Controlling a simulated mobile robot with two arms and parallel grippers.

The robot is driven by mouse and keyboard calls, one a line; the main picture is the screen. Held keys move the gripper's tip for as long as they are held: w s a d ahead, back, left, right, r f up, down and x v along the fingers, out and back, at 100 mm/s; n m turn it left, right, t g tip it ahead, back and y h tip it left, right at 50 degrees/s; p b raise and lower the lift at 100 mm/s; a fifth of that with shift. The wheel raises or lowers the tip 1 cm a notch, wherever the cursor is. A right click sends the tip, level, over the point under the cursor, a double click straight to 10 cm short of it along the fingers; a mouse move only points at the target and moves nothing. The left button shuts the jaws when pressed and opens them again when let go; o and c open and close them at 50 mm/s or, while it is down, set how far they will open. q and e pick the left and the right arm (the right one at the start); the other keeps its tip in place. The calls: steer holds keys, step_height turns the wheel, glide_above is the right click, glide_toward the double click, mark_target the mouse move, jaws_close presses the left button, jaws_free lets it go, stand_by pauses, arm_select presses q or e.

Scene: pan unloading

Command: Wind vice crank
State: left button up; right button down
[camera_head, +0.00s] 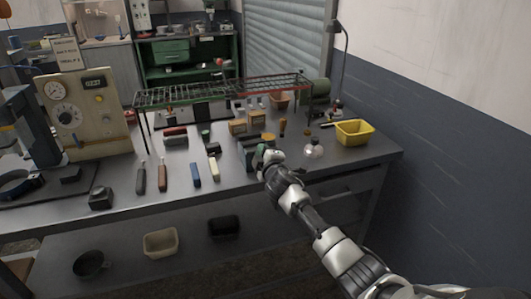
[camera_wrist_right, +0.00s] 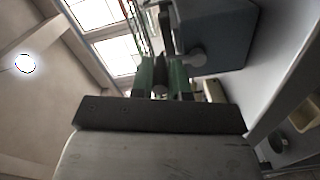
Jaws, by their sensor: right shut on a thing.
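The vice (camera_head: 246,147) is a dark blue-grey block on the workbench, partly hidden behind my right gripper (camera_head: 268,156). In the right wrist view the vice body (camera_wrist_right: 222,38) fills the upper right, with a round grey end of its crank (camera_wrist_right: 194,57) in front of it. My right gripper (camera_wrist_right: 161,82) shows there with two green fingers closed around a small grey round part, which looks like the crank's handle. The fingers hide most of that part. My left gripper is in neither view.
Hand tools lie on the bench left of the vice, including a blue-handled one (camera_head: 195,175). A glass flask (camera_head: 313,148) stands close to the right of my gripper, and a yellow bin (camera_head: 355,132) is farther right. A wire rack (camera_head: 220,90) spans the bench behind.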

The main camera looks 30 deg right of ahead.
steer(key=shift+a+n, duration=0.25)
steer(key=shift+n, duration=0.35)
steer(key=c, duration=1.1)
jaws_free()
steer(key=shift+w+a, duration=0.1)
steer(key=v, duration=1.1)
steer(key=shift+w, duration=0.1)
